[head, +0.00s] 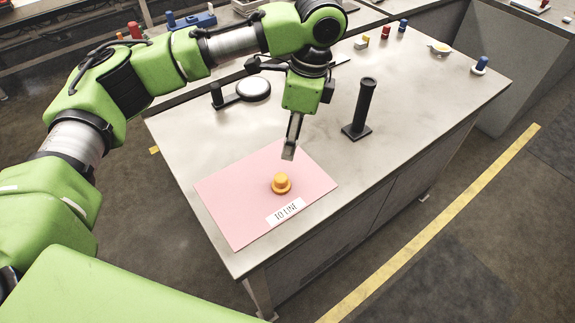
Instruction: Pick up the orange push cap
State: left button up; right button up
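The orange push cap (281,183) stands upright on a pink mat (226,190), with its wide rim down. A white label (285,211) reading "TO LINE" lies in front of it on the mat. My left gripper (289,152) points down above the mat, just behind the cap and apart from it. Its fingers overlap in this view, so their opening cannot be made out. Nothing shows between them. My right gripper is out of view.
A black post on a square base (362,112) stands right of my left gripper. A black stand with a round pale disc (252,88) is behind left. Several small coloured parts line the table's far side. The front right tabletop (375,165) is clear.

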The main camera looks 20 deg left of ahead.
pick_arm(q)
send_over(281, 177)
jog(key=d, duration=0.1)
notch_tip(281, 177, down, 5)
jog(key=shift+s+f+p, duration=0.15)
jog(key=shift+p, duration=0.15)
jog(key=shift+w+a+f, duration=0.1)
jog(key=shift+w+f, duration=0.1)
jog(key=shift+f, duration=0.3)
jog(key=shift+w+f, duration=0.15)
jog(key=shift+f, duration=0.35)
jog(key=shift+s+a+f+p, duration=0.15)
jog(key=shift+f+p, duration=0.15)
jog(key=shift+f, duration=0.3)
jog(key=shift+s+a+f+p, duration=0.1)
jog(key=shift+f+p, duration=0.2)
jog(key=shift+f, duration=0.3)
jog(key=f, duration=0.2)
jog(key=shift+a+f, duration=0.2)
jog(key=shift+f, duration=0.2)
jog(key=c, duration=1)
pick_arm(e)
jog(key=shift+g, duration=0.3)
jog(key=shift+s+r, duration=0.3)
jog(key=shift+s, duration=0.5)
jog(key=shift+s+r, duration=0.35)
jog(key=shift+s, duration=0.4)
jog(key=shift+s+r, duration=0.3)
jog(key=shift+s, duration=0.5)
